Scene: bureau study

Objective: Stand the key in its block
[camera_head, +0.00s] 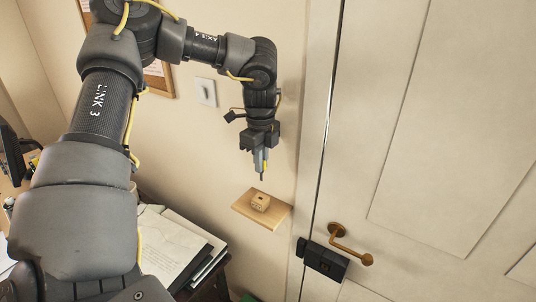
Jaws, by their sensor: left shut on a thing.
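My left gripper (260,155) hangs pointing down at the middle of the head view, over a small wooden shelf (273,221). It is shut on a thin grey key (262,173), whose lower end points down. The upper part of the key is hidden between the fingers. A small light wooden block (261,202) sits on the shelf, below the key. The key's tip appears a little above the block and apart from it. Openings in the block are too small to make out. My right gripper does not show.
A white door (430,130) with a bronze handle (338,240) and a black lock box (324,260) stands to the right of the shelf. Papers and folders (175,245) lie on a desk at lower left. A light switch (206,92) is on the wall behind.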

